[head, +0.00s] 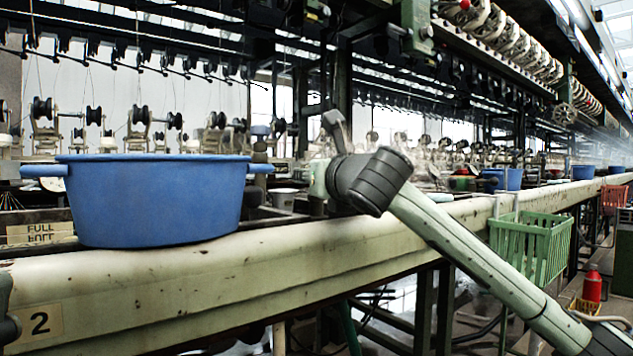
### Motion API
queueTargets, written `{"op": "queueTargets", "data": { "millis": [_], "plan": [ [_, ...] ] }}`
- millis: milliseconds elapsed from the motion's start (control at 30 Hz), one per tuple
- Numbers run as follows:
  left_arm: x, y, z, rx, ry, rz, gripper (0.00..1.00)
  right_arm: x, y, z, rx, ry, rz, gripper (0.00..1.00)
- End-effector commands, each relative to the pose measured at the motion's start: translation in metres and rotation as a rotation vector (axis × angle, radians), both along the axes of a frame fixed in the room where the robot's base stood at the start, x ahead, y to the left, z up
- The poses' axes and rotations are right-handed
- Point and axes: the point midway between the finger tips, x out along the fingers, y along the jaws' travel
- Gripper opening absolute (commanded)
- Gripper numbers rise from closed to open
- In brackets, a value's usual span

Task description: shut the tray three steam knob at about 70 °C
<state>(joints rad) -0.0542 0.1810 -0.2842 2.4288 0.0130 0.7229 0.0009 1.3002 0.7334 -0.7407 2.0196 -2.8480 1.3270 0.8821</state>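My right arm comes in from the lower right and ends near the middle of the head view. A dark angled piece at its far end looks like part of my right gripper (336,130), above the basin bench. The dark wrist joint hides the rest, so I cannot tell whether it is open or shut, or whether it touches anything. My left gripper is not in view. I cannot make out a steam knob, a temperature reading or a tray number three. A plate with the number 2 (41,322) is on the bench front at the lower left.
A large blue tub (155,205) stands on the pale green bench edge (300,255) at left, by a "FULL" sign (39,233). A green basket (530,245) hangs on the bench front at right. A red bottle (592,287) stands below. Reeling machinery fills the back.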

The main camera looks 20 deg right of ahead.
Motion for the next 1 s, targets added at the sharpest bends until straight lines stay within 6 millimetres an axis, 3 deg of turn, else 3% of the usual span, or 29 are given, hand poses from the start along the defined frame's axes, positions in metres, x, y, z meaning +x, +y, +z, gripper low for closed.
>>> {"op": "queueTargets", "data": {
  "millis": [500, 1000],
  "plan": [
    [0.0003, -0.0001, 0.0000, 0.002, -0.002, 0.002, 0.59, 0.0003, -0.0014, 0.0015, -0.001, -0.002, -0.178, 0.08],
    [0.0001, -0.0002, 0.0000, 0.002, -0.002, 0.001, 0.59, 0.0007, -0.0017, 0.0003, 0.000, 0.001, -0.207, 0.08]
  ]
}}
